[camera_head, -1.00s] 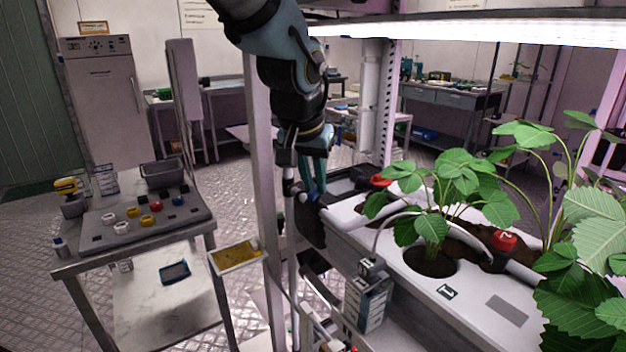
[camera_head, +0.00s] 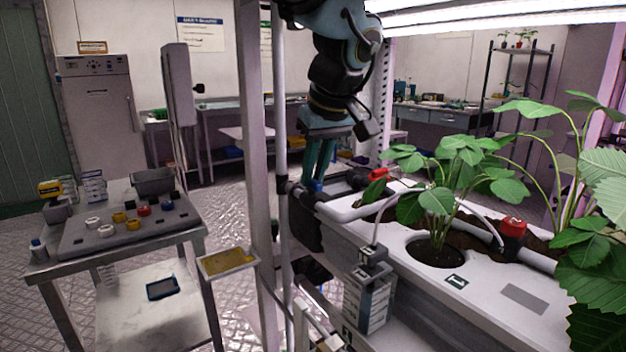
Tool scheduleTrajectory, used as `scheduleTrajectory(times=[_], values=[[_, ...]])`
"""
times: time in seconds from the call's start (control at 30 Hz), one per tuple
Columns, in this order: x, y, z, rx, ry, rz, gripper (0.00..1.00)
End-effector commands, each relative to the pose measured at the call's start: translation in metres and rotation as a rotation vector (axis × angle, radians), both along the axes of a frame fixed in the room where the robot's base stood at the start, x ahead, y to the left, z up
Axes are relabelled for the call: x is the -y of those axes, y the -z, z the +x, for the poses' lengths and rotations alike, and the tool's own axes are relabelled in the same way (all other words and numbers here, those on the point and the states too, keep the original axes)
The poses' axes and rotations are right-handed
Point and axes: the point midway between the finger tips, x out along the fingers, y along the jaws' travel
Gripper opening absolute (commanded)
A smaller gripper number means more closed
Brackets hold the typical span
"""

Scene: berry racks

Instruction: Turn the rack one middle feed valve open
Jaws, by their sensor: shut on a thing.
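The white plant trough (camera_head: 400,240) of the near rack carries a grey feed pipe (camera_head: 352,211) along it. A dark valve fitting (camera_head: 300,196) sits at the pipe's left end, by the rack post. My gripper (camera_head: 316,184) points down there with its teal fingers close together, shut on part of this fitting. The fingertips are partly hidden, so the handle and its angle cannot be made out. A red cap (camera_head: 378,174) shows on the trough to the right of the fingers, apart from them. A second red cap (camera_head: 513,228) stands further right.
Leafy plants (camera_head: 437,203) fill the trough's right side. The metal rack post (camera_head: 259,150) stands just left of my gripper. A cart (camera_head: 190,242) with knobs and a bin is at left; a small yellow-filled tray (camera_head: 228,273) is beside it.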

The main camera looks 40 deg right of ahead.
Motion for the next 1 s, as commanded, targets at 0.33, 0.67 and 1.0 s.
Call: scheduleTrajectory(times=[0.33,0.67,1.0], values=[[0.0011,0.0002,-0.0002,-0.001,-0.102,0.0,0.0],[0.0011,-0.0001,-0.0002,-0.001,-0.111,-0.001,0.0],[0.001,0.0,-0.0002,-0.001,-0.11,0.0,0.41]])
